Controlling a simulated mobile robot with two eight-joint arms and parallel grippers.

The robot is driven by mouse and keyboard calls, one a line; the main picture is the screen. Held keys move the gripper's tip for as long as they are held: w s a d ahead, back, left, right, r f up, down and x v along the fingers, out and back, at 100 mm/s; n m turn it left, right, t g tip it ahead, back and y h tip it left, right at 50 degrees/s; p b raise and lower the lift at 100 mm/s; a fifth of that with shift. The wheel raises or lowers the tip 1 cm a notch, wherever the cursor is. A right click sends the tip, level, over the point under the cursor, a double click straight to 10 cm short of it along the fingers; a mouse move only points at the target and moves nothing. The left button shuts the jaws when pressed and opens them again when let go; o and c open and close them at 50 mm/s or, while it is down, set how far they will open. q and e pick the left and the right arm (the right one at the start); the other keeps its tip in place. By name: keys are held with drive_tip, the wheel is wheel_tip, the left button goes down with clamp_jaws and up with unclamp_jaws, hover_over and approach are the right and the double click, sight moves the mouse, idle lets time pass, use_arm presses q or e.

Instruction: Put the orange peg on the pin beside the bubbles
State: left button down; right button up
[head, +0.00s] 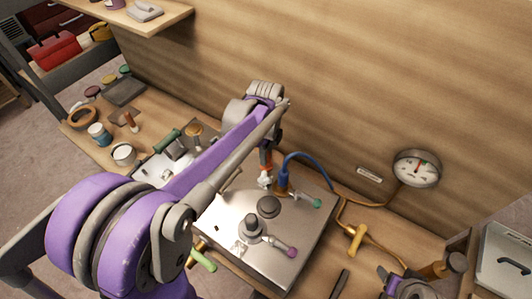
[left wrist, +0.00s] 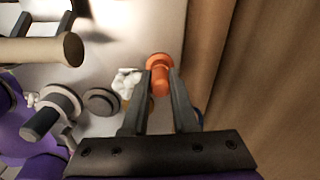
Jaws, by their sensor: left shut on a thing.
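My left gripper (head: 267,152) reaches down over the back of the metal panel (head: 225,213). It is shut on the orange peg (left wrist: 160,76), which sits between the fingertips in the left wrist view. In the head view a small orange-red part of the peg (head: 265,169) shows at the fingertips. The white bubbles (left wrist: 127,82) are a lumpy mark just left of the fingers in the left wrist view; they show below the peg in the head view (head: 265,182). The pin beside them is hidden. I cannot tell whether the peg touches the panel.
A blue hose (head: 297,157) on a brass fitting stands close right of the gripper. A dark round knob (head: 268,206), a grey knob (head: 252,227) and a purple-tipped lever (head: 290,252) stand on the panel. A gauge (head: 417,168) is on the wall. A purple-and-dark part shows at lower right.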

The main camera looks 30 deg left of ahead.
idle(0.3)
use_arm(q)
drive_tip(key=c, duration=0.6)
unclamp_jaws()
drive_tip(key=o, duration=0.5)
drive_tip(key=shift+o, duration=0.2)
drive_tip(key=shift+r+p, duration=2.15)
drive_tip(key=shift+r, duration=2.1)
use_arm(e)
wheel_tip(320, 180, up, 6)
drive_tip(key=w, duration=0.2)
drive_tip(key=shift+w+t, duration=0.3)
drive_tip(key=shift+w, duration=0.1)
drive_tip(key=shift+s, duration=0.1)
